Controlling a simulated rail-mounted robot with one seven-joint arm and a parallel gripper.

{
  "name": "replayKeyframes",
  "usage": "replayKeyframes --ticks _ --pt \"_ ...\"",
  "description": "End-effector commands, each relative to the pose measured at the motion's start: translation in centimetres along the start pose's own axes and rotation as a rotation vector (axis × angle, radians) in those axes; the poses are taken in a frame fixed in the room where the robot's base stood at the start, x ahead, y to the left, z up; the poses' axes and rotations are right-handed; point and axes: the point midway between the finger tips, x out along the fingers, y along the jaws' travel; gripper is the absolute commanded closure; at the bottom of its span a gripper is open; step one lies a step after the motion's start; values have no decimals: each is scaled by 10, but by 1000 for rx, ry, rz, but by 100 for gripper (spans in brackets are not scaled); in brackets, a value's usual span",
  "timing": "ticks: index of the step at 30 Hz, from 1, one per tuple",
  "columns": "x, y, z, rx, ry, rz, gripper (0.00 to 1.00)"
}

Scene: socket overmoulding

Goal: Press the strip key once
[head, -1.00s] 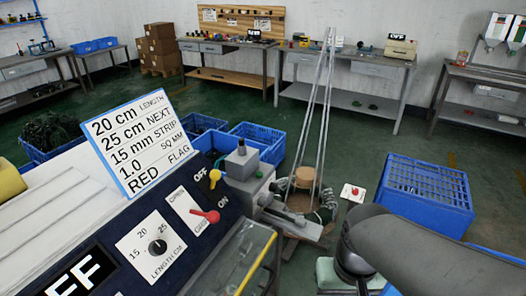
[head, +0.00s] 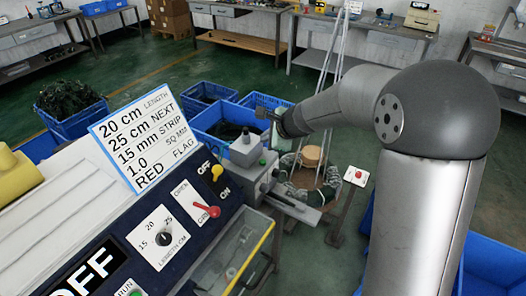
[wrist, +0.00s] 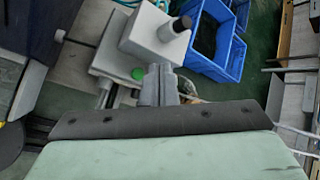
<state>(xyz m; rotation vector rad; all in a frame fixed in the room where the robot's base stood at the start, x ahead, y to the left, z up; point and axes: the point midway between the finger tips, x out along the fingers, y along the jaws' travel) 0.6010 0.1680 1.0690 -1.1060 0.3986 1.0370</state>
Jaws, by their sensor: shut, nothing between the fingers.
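A small round green button (wrist: 138,74) shows in the wrist view on the grey-white stripping unit; no label on it is readable, so I cannot tell whether it is the strip key. The unit's grey block (head: 245,151) shows in the head view at the right end of the dark control panel (head: 205,181). My gripper (wrist: 158,82) is shut and empty in the wrist view, its fingers just right of the green button. I cannot tell whether they touch anything. In the head view my arm reaches left over the unit; the fingertips are hard to make out.
Blue crates (head: 222,122) lie beyond. A red button (head: 358,174) stands on a post to the right.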

Motion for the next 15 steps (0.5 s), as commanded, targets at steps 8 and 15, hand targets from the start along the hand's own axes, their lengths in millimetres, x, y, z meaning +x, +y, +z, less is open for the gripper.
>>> replayKeyframes --ticks 8,15 --pt "13 -19 0 129 -5 -40 100" --pt "13 -18 0 126 -5 -39 100"
